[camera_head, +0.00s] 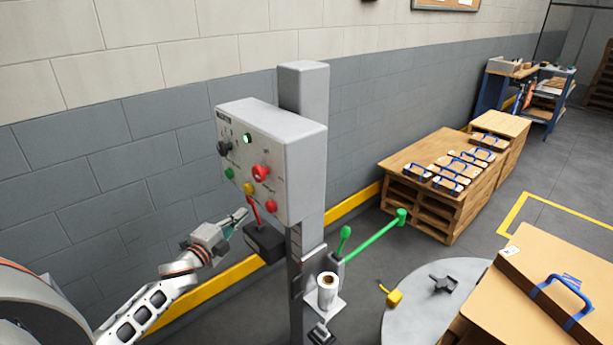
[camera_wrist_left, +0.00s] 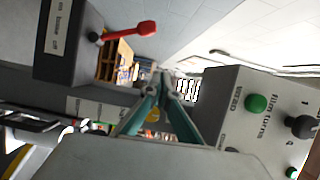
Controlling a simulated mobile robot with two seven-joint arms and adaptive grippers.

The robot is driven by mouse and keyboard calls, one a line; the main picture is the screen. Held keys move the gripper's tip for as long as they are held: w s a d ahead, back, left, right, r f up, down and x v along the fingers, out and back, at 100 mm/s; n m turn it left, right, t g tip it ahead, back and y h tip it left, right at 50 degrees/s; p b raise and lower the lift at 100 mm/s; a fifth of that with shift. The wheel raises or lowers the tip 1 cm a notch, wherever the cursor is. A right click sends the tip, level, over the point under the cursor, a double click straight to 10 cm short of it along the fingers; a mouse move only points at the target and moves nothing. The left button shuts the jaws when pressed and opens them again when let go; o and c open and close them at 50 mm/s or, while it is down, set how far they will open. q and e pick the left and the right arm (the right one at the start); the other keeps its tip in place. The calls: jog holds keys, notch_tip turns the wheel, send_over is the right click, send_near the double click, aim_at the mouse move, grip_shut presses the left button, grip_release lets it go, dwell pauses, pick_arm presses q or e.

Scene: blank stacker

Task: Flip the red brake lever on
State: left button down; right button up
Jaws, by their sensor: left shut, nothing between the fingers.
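The red brake lever (camera_head: 254,212) stands up from a dark box (camera_head: 264,243) on the grey post, just below the control panel. In the left wrist view the lever (camera_wrist_left: 131,32) shows at the upper left, its red knob pointing right, on its dark labelled box (camera_wrist_left: 75,45). My left gripper (camera_head: 242,214) is just left of the lever in the head view. In the left wrist view its fingertips (camera_wrist_left: 164,80) are together and empty, with a visible gap in the picture between them and the lever. My right gripper is not in view.
The grey control panel (camera_head: 255,150) with several buttons and knobs is just above the gripper; it also shows at the right of the left wrist view (camera_wrist_left: 285,90). A green-handled rod (camera_head: 375,238) and a white roll (camera_head: 327,288) are right of the post.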

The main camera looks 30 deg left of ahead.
pick_arm(q)
jog(key=s+d+f+n+g+h, duration=0.1)
jog(key=s+d+f+n, duration=0.3)
jog(key=s+d, duration=0.5)
jog(key=s+d+f+n+g+h, duration=0.1)
jog(key=s+d+f+n+g, duration=0.2)
jog(key=s+d+f, duration=0.6)
jog(key=s+d+f+n+g, duration=0.3)
jog(key=s+d+f+n, duration=0.3)
jog(key=s+d, duration=0.4)
jog(key=d+f, duration=0.1)
jog(key=d, duration=0.2)
jog(key=shift+h, duration=0.4)
jog(key=shift+s+f, duration=0.1)
